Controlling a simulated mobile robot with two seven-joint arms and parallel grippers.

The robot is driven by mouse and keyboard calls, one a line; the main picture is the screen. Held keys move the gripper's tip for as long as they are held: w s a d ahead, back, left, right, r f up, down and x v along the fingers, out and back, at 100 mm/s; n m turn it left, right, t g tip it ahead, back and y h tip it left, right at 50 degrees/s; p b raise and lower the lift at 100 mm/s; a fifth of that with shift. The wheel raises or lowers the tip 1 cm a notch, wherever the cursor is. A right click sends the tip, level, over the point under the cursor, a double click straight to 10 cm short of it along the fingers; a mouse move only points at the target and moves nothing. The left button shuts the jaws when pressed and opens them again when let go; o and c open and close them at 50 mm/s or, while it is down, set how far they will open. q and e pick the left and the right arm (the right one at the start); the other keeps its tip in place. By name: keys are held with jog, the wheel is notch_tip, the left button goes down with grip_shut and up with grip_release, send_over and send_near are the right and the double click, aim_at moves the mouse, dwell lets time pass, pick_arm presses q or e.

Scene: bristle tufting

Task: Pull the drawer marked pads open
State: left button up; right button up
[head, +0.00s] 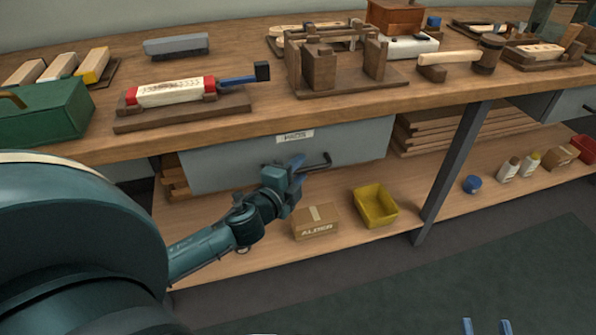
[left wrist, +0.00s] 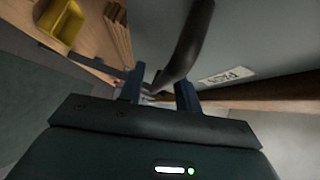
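The grey drawer (head: 230,163) hangs under the bench top and looks shut. Its white label (head: 295,136) reads PADS in the left wrist view (left wrist: 226,76). A dark bar handle (head: 323,163) stands out from its front. My left gripper (head: 299,170) is at the handle. In the left wrist view its two fingers (left wrist: 160,92) are apart, with the handle (left wrist: 184,48) running down between them; a gap seems to show beside the bar. Whether a finger touches it is unclear. My right gripper (head: 486,327) shows only as two separated fingertips at the bottom edge, empty.
On the lower shelf, a cardboard box (head: 315,222) and a yellow bin (head: 376,206) stand below the drawer. A bench leg (head: 455,160) is to the right. Wooden boards (head: 425,130) lie beside the drawer. The floor in front is clear.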

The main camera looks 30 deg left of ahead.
pick_arm(q)
jog(key=shift+w, duration=0.15)
grip_shut()
dwell(0.6)
